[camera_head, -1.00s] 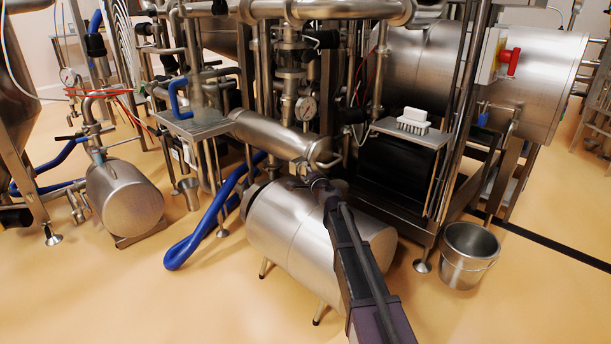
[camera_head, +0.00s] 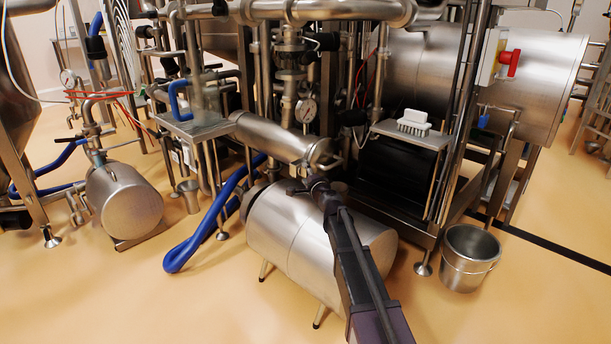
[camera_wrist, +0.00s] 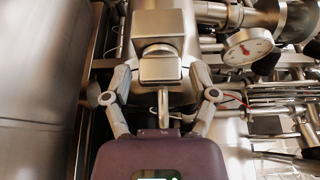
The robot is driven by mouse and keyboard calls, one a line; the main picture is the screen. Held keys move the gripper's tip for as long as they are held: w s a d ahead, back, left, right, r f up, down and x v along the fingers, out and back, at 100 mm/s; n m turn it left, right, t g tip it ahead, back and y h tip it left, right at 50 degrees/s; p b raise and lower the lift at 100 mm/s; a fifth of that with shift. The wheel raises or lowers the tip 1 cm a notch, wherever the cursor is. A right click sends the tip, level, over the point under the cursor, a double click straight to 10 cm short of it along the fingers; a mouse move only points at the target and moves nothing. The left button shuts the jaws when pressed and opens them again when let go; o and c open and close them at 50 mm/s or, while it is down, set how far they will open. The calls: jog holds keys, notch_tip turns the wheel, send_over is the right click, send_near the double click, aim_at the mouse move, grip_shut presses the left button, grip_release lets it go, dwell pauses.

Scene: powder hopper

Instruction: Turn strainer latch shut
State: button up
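The strainer appears to be the slanted steel cylinder (camera_head: 275,136) in the middle of the head view, with a clamped end at its lower right. My gripper is just below that end in the head view (camera_head: 300,187), small and partly hidden by my arm. In the wrist view my gripper (camera_wrist: 161,74) is open, with its two fingers spread either side of a steel block (camera_wrist: 160,68). A short upright metal bar (camera_wrist: 163,108) shows between the fingers, in front of the palm. I cannot tell surely which part is the latch, or whether either finger touches it.
A large steel drum (camera_head: 290,240) lies below my arm. A pressure gauge (camera_head: 306,109) sits behind the strainer and also shows in the wrist view (camera_wrist: 248,46). A shelf with a white brush (camera_head: 413,122) and a steel bucket (camera_head: 468,256) are at right. Pipes crowd the back.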

jog(key=shift+s, duration=0.15)
dwell(0.3)
jog(key=v, duration=1.1)
jog(key=shift+s+d, duration=0.25)
jog(key=shift+s, duration=0.1)
